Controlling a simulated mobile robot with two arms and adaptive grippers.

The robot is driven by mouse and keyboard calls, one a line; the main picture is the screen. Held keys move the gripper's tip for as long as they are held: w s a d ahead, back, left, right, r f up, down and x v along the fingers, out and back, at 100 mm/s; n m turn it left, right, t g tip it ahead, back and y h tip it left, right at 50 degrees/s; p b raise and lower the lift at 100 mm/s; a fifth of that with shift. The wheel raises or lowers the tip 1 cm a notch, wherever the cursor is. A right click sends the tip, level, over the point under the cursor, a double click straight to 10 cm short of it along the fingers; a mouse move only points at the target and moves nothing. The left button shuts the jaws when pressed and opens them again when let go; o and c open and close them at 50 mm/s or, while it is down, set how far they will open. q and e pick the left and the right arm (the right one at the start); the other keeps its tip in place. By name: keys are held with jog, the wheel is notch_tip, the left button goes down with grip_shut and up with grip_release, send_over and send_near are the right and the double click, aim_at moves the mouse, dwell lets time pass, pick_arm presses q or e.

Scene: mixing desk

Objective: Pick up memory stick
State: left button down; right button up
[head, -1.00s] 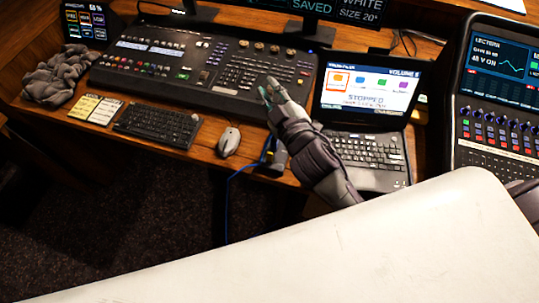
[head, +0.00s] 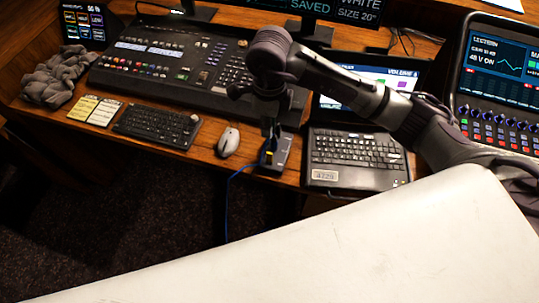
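My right gripper (head: 268,130) points down from the raised wrist, at the front edge of the desk. Its fingers are over or just behind a small dark box (head: 278,157) with a blue cable. The fingers are dark and small here, and I cannot tell whether they are open or shut. A small yellow spot shows on the box below the fingertips. I cannot make out the memory stick for certain; it may be at this box or hidden by the gripper. My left gripper is not in view.
A white mouse (head: 229,142) and a black keyboard (head: 157,126) lie left of the box. A laptop (head: 357,160) stands close on its right. The mixing desk (head: 160,65) is behind.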

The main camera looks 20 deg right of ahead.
aim_at(270, 153)
notch_tip(270, 153, down, 8)
jog(key=shift+f+p, duration=0.15)
jog(key=shift+p, duration=0.95)
jog(key=shift+s+f+p, duration=0.1)
jog(key=shift+f+p, duration=0.15)
jog(key=shift+p, duration=0.05)
notch_tip(270, 153, down, 4)
jog(key=shift+s+d+r+p, duration=0.1)
jog(key=shift+s+r+p, duration=0.05)
jog(key=shift+p, duration=0.85)
jog(key=shift+f, duration=0.55)
grip_shut()
